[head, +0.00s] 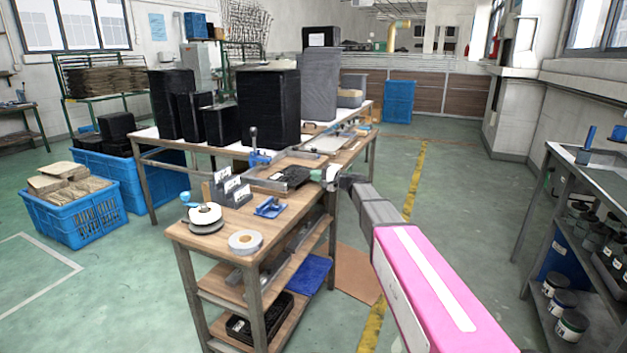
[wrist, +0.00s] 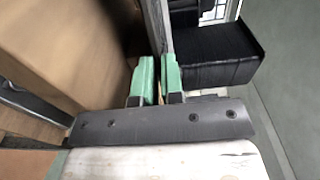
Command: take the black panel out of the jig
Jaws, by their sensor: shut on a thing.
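The black panel (head: 291,177) lies nearly flat in the jig (head: 256,182), a low metal-edged frame on the wooden workbench. A blue toggle clamp (head: 259,157) with an upright dark handle stands at the jig's left side. My gripper (head: 330,178) is at the panel's right edge. In the wrist view its green fingertips (wrist: 158,78) are close together, shut on a thin edge. That edge is mostly hidden between them; from the head view it belongs to the black panel.
Tall black stacks (head: 268,108) stand on the bench behind the jig. A shelf rack (head: 592,180) stands far right. The floor between is open.

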